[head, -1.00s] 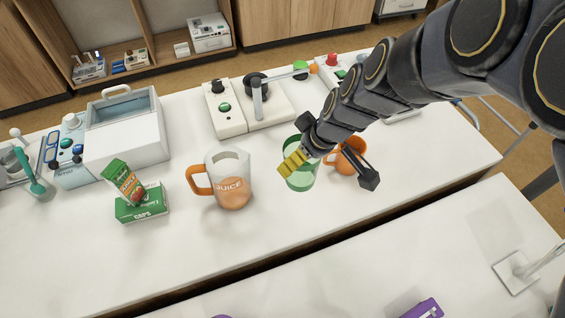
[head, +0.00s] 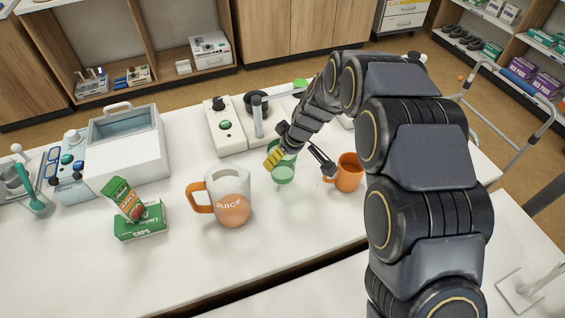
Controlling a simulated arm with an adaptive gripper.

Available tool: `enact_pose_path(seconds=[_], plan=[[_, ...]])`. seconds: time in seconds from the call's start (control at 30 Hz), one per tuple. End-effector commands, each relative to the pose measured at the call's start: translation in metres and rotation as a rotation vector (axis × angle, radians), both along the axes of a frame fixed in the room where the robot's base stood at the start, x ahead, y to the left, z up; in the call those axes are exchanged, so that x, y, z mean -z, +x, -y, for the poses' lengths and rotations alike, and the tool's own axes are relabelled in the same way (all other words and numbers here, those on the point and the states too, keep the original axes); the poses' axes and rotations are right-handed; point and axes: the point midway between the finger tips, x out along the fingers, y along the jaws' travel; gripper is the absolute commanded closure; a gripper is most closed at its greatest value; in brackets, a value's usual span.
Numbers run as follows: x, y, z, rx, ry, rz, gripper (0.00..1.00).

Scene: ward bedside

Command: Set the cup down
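A translucent green cup (head: 284,174) is upright on or just above the white table, near its middle. My gripper (head: 298,163) is at the cup, with its fingers spread. The yellow finger overlaps the cup's left side; I cannot tell whether it touches. The dark finger is to the right, with a visible gap between it and the cup. The wrist hides part of the cup's rim.
An orange mug (head: 349,174) stands close to the right of the dark finger. A juice pitcher (head: 229,199) stands to the left, with a green box (head: 141,222) and a juice carton (head: 123,199) beyond it. A white device (head: 228,127) stands behind.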

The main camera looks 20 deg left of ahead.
Motion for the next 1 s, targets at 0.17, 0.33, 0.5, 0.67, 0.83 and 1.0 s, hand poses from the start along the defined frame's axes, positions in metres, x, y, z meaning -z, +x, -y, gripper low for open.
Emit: enact_pose_path(seconds=[0.17, 0.33, 0.5, 0.67, 0.83, 1.0], plan=[[0.015, 0.005, -0.004, -0.001, -0.002, -0.001, 0.6], [0.036, 0.004, -0.004, -0.001, 0.0, -0.002, 0.6], [0.037, 0.005, -0.004, -0.001, 0.001, 0.001, 0.6], [0.039, 0.004, -0.004, -0.001, 0.001, 0.0, 0.6], [0.039, 0.004, -0.003, -0.001, 0.001, 0.001, 0.0], [0.039, 0.005, -0.003, -0.001, 0.001, 0.001, 0.0]])
